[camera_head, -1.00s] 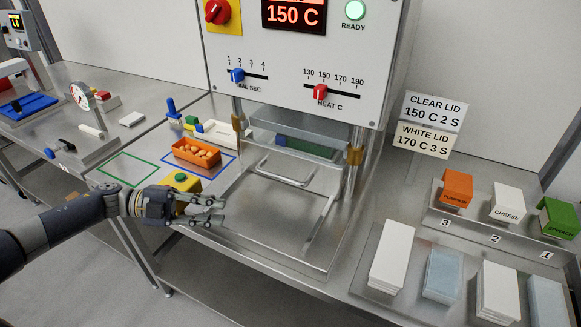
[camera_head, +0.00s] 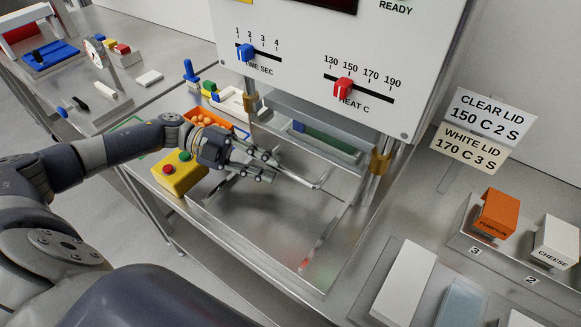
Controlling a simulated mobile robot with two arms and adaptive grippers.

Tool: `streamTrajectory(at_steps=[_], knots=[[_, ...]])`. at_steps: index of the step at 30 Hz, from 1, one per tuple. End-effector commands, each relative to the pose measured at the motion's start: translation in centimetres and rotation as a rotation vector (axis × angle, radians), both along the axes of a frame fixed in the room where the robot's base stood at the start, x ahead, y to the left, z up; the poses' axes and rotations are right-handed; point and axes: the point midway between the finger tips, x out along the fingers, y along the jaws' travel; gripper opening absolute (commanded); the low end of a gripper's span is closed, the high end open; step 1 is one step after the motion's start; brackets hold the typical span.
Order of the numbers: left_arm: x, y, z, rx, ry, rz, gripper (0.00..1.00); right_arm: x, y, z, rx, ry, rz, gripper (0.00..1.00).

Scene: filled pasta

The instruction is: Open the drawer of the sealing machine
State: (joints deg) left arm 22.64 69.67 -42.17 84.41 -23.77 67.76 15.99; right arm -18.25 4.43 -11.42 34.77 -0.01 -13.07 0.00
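The sealing machine (camera_head: 310,50) stands at the back centre, with a blue time slider and a red heat slider on its white panel. Its drawer (camera_head: 350,158) sits low under the panel, between brass-collared posts, with a green part inside it. A thin metal handle bar (camera_head: 318,186) projects in front of the drawer. My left gripper (camera_head: 272,168) reaches in from the left over the metal base, fingers apart, close to the left end of the handle. I cannot tell whether the bar lies between the fingers or whether they touch it. My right gripper is out of view.
A yellow button box (camera_head: 178,177) stands just below my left wrist, and an orange tray (camera_head: 203,118) of filling is behind it. Lid stacks (camera_head: 403,285) and orange and white boxes (camera_head: 497,214) stand at the right. The metal base in front of the handle is clear.

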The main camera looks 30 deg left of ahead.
Motion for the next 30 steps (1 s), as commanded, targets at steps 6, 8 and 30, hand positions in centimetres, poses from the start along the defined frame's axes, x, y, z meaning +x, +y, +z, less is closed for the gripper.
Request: streamTrajectory(at_steps=[6, 8, 30], knots=[[0.7, -3.8, -0.5, -0.003, 0.000, -0.001, 0.21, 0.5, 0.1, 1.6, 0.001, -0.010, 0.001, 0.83], [0.9, -4.4, -0.7, -0.003, 0.000, -0.001, 0.21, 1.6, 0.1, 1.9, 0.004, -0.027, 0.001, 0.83], [1.1, -5.5, -1.2, 0.000, 0.001, 0.001, 0.00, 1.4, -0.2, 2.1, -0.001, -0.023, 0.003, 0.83]])
